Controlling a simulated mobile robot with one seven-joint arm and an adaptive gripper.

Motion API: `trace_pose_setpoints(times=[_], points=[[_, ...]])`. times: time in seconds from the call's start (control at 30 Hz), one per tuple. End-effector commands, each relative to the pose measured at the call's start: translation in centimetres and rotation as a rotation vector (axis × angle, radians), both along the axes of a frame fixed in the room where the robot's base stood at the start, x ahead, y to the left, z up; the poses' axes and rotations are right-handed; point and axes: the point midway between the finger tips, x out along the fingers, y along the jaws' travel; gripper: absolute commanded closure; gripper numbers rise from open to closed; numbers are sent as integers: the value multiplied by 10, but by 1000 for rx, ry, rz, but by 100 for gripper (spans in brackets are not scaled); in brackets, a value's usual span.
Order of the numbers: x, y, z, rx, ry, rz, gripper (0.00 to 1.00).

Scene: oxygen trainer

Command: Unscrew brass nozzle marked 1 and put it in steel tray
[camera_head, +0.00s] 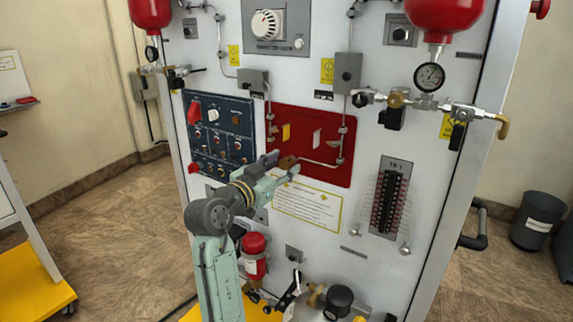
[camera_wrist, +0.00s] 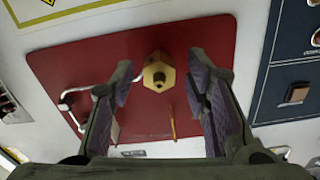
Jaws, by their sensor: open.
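A brass hex nozzle (camera_wrist: 158,74) sits on the red panel (camera_wrist: 65,68) in the wrist view. No number can be read on it. In the head view a small brass-brown piece (camera_head: 288,162) shows between my fingers at the lower part of the red panel (camera_head: 325,125). My gripper (camera_head: 282,163) is open and empty in front of the panel. In the wrist view its two fingers (camera_wrist: 160,78) stand on either side of the nozzle, with a gap on each side. I cannot tell whether the tips reach past it. No steel tray can be made out.
A thin metal pipe (camera_wrist: 85,91) runs along the red panel beside the nozzle. A yellow tag (camera_head: 286,132) and a white tag (camera_head: 317,138) hang on the panel. A blue switch panel (camera_head: 218,128) lies to the left. A paper notice (camera_head: 308,205) is below.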

Motion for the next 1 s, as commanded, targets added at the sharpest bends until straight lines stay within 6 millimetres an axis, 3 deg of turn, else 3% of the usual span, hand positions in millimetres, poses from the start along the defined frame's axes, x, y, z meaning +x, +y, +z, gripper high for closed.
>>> trace_pose_setpoints(times=[0.27, 0.67, 1.0], points=[[-5, 4, 0, 0, -2, 1, 57], [-31, 22, -1, 2, -2, 0, 57], [-31, 23, -6, 176, -128, 0, 57]])
